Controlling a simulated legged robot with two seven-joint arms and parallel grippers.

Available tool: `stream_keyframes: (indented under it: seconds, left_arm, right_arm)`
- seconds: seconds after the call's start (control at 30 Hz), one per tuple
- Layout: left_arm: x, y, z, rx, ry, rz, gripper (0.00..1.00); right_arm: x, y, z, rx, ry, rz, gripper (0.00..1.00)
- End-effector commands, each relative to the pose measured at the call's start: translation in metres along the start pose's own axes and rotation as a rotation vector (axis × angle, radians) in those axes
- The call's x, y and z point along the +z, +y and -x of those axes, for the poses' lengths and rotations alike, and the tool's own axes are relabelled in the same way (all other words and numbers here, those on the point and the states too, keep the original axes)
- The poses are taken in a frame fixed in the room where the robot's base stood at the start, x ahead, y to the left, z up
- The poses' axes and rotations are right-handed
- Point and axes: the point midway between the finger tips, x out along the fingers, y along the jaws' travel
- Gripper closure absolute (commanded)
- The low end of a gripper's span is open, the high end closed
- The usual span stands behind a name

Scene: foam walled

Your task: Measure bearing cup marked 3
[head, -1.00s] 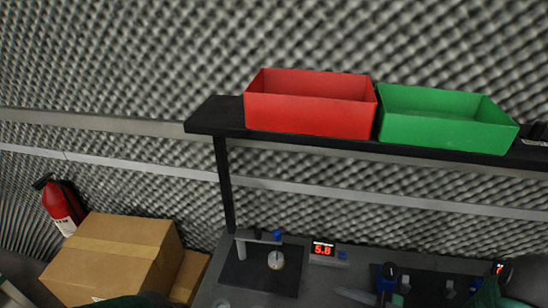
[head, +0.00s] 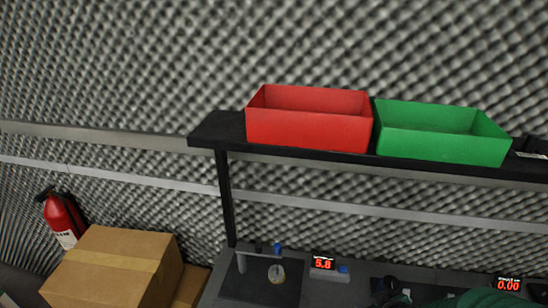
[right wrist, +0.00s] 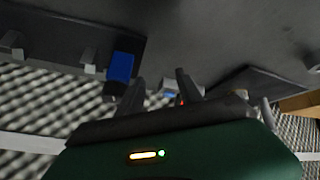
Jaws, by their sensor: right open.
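A small round pale piece (head: 277,273) sits on a dark plate (head: 245,290) at the left of the bench, beside a stand with a blue knob (head: 278,248). I cannot read a mark on it or tell whether it is a bearing cup. A red digital readout (head: 323,263) by the plate shows 5.8. My right gripper (right wrist: 160,88) is open in the right wrist view, with nothing seen between its fingers. A blue block (right wrist: 121,67) on a dark fixture is left of the fingers. In the head view only my green right arm shows at bottom right. My left gripper is out of view.
A red bin (head: 310,131) and a green bin (head: 440,146) stand on a black shelf (head: 215,130) above the bench. A second readout (head: 508,284) shows 0.00 at right. A cardboard box (head: 105,270) and a fire extinguisher (head: 62,220) are at left.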

Motion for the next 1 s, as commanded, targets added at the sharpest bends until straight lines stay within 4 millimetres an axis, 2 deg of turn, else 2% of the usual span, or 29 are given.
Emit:
stream_keyframes:
  seconds: [0.03, 0.13, 0.2, 0.3, 1.0]
  left_arm:
    - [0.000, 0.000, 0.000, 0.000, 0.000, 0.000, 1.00]
    - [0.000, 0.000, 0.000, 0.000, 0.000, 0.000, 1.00]
    - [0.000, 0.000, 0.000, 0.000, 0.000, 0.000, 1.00]
    - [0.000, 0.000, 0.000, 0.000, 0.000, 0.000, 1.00]
    - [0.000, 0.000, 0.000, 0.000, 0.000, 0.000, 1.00]
  right_arm:
    - [0.013, -0.013, 0.017, 0.013, -0.089, -0.075, 0.57]
    - [0.047, -0.048, 0.050, -0.013, -0.272, -0.237, 0.57]
    - [0.061, -0.068, 0.065, -0.044, -0.349, -0.304, 0.57]
    - [0.069, -0.081, 0.075, -0.068, -0.399, -0.346, 0.57]
    - [0.070, -0.082, 0.075, -0.069, -0.406, -0.351, 0.57]
